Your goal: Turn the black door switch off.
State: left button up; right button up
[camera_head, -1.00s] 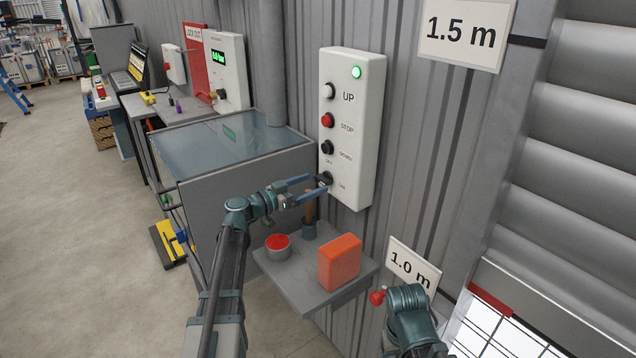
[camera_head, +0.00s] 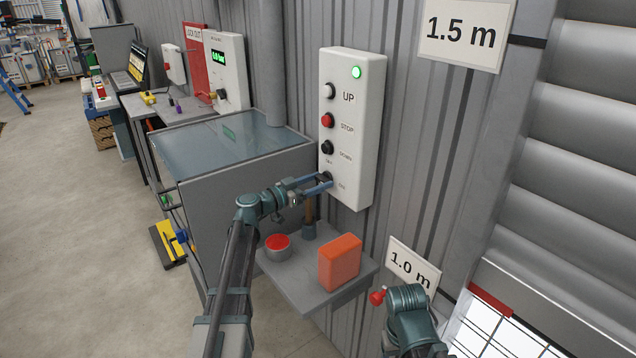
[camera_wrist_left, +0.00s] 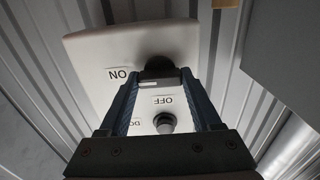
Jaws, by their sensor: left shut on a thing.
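The black door switch (camera_head: 326,176) is the lowest control on the white wall box (camera_head: 352,110). My left gripper (camera_head: 323,183) is at it, with its blue fingers shut on the knob. In the left wrist view, the black switch knob (camera_wrist_left: 159,67) sits between the fingertips (camera_wrist_left: 158,82). That view shows the ON label upside down to the knob's left and the OFF label below it. The knob's exact pointing direction is unclear. The box's green lamp (camera_head: 356,72) is lit. My right arm shows at lower right; its fingers cannot be made out.
Below the box, a grey shelf (camera_head: 303,291) holds an orange block (camera_head: 339,262), a red-topped round tin (camera_head: 277,246) and a dark cup (camera_head: 309,231) with a wooden handle. A grey cabinet (camera_head: 240,185) stands left of the box. The UP, STOP and DOWN buttons are above the switch.

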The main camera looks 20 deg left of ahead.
pick_arm(q)
jog(key=c, duration=0.3)
jog(key=shift+n, duration=0.3)
jog(key=n, duration=1.2)
jog(key=shift+n, duration=0.4)
jog(key=n, duration=0.4)
jog(key=shift+n, duration=0.4)
jog(key=o, duration=1.4)
